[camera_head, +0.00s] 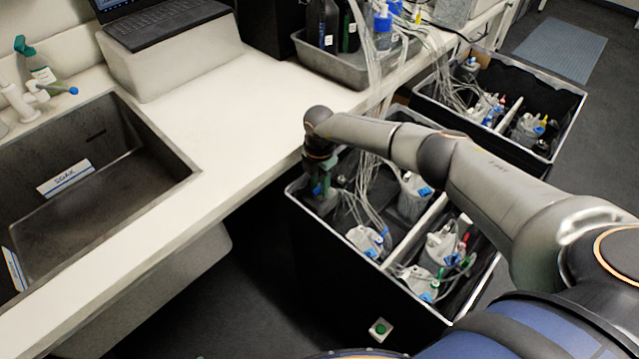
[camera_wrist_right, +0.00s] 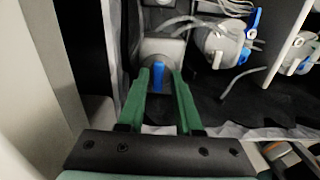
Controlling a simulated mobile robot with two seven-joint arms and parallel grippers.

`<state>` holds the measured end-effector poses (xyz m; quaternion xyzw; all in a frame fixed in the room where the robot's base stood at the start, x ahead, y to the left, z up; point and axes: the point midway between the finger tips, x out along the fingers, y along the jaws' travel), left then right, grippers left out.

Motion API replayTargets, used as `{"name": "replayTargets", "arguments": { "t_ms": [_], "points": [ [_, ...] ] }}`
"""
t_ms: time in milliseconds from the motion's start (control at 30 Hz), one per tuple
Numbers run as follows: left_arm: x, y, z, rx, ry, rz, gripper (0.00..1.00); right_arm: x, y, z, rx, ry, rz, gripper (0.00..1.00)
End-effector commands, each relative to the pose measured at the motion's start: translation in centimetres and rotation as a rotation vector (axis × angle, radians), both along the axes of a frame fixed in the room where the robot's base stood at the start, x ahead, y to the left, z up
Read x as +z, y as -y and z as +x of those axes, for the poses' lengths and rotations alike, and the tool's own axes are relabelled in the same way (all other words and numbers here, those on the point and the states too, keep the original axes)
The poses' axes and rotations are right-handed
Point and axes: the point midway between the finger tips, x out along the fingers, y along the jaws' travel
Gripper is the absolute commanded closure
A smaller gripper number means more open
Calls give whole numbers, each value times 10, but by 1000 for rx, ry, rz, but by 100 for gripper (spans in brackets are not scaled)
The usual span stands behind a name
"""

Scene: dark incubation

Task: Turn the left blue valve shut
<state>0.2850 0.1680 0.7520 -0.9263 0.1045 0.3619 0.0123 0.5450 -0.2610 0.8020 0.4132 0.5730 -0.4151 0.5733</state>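My right gripper (camera_head: 320,187) reaches down into the near corner of the black crate (camera_head: 296,215), over a grey valve body (camera_head: 326,203). In the right wrist view its two green fingers (camera_wrist_right: 160,76) stand apart on either side of a blue valve handle (camera_wrist_right: 158,78). The handle sits on the grey body (camera_wrist_right: 163,50) and points lengthwise between the fingers. A narrow gap seems to show beside the handle, so contact cannot be told. Another blue valve (camera_wrist_right: 252,22) sits on a grey canister to the right. My left gripper is not in view.
Several grey canisters (camera_head: 364,241) with tubes stand in the crate, split by a pale divider (camera_head: 414,232). The white counter (camera_head: 230,115) runs close by on the left, with a sink (camera_head: 100,190). A second crate (camera_head: 560,88) stands behind. Loose tubes hang near my arm.

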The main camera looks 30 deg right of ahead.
Motion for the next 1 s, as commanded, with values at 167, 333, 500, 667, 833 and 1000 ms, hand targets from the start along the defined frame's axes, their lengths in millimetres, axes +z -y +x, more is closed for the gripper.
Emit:
{"name": "replayTargets", "arguments": {
  "t_ms": [167, 333, 500, 667, 833, 1000],
  "points": [
    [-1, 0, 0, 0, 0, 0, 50, 0, -2, 2, 4, 9, 5, 52],
    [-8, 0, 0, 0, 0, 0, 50, -2, -3, 3, 69, 11, 6, 52],
    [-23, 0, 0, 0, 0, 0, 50, -4, -4, 3, 252, 12, 8, 52],
    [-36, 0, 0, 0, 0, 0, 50, -3, -6, 3, 460, 14, 9, 52],
    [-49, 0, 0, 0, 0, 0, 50, -2, -6, 3, 675, 16, 8, 52],
    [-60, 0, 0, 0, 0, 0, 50, -1, -7, 4, 886, 16, 6, 52]
  ]
}}
